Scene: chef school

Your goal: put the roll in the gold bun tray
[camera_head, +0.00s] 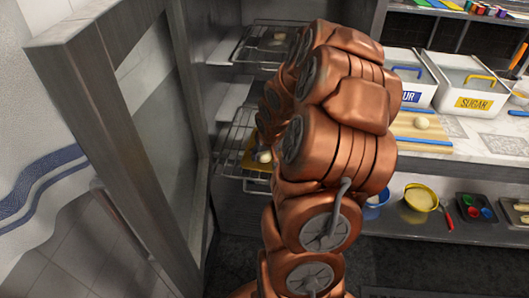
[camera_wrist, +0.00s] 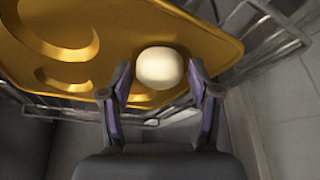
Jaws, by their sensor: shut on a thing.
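A pale round roll (camera_wrist: 160,67) sits between the two fingers of my gripper (camera_wrist: 159,78) in the wrist view. The gripper is shut on it. The gold bun tray (camera_wrist: 190,29) lies right behind the roll, with round hollows at its left. My arm hides most of the gripper there.
Wire racks (camera_head: 240,137) stand inside an open cabinet, with its door frame (camera_head: 110,110) at the left. Another pale roll (camera_head: 421,123) lies on a wooden board on the right counter. Flour and sugar bins (camera_head: 468,85) stand behind it.

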